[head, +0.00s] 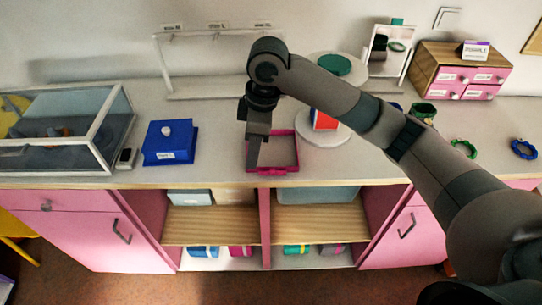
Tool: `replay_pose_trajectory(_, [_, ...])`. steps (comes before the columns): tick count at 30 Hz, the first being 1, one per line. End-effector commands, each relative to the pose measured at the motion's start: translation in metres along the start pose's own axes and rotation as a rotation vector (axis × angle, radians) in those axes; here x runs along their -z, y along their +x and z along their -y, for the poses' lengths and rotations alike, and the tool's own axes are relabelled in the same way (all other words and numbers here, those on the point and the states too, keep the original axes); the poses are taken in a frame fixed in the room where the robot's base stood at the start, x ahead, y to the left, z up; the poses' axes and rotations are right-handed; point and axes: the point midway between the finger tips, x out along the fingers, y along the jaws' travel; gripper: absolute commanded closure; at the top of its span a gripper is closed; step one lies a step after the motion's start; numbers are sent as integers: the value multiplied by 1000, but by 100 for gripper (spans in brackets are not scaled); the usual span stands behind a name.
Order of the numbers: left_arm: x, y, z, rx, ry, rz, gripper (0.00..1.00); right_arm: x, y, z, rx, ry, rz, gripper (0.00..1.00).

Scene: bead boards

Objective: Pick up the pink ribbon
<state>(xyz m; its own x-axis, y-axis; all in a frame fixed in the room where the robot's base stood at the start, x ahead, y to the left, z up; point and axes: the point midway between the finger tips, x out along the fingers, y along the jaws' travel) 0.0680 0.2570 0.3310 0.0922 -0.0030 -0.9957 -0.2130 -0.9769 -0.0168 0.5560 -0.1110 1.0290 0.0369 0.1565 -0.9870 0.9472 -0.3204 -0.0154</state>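A small pink item (240,250) lies on the bottom shelf of the cabinet, too small to identify. My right gripper (254,160) points down over the tray's left side. I see its fingers from one side, so their opening is hidden. My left gripper is out of view.
A blue box (170,143) and a glass case (62,135) stand left on the counter. A white round stand (322,133) is right of the tray. A small pink-drawer chest (437,64), mirror (387,56), green bracelet (464,147) and blue bracelet (523,149) are farther right.

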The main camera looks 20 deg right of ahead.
Motion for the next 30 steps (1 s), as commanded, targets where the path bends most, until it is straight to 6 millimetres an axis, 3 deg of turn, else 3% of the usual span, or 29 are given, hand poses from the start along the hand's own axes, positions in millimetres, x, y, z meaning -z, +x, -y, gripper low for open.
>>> replay_pose_trajectory(1, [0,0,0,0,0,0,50,-4,-17,-8,-11,-11,28,66])
replay_pose_trajectory(6, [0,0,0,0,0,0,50,-17,-60,-21,-14,-37,108,66])
replay_pose_trajectory(11, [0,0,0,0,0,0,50,-25,-83,-26,-13,-45,151,66])
replay_pose_trajectory(23, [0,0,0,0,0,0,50,-28,-88,-27,-11,-47,162,66])
replay_pose_trajectory(30, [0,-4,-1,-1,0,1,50,-30,-78,-26,-8,-47,163,66])
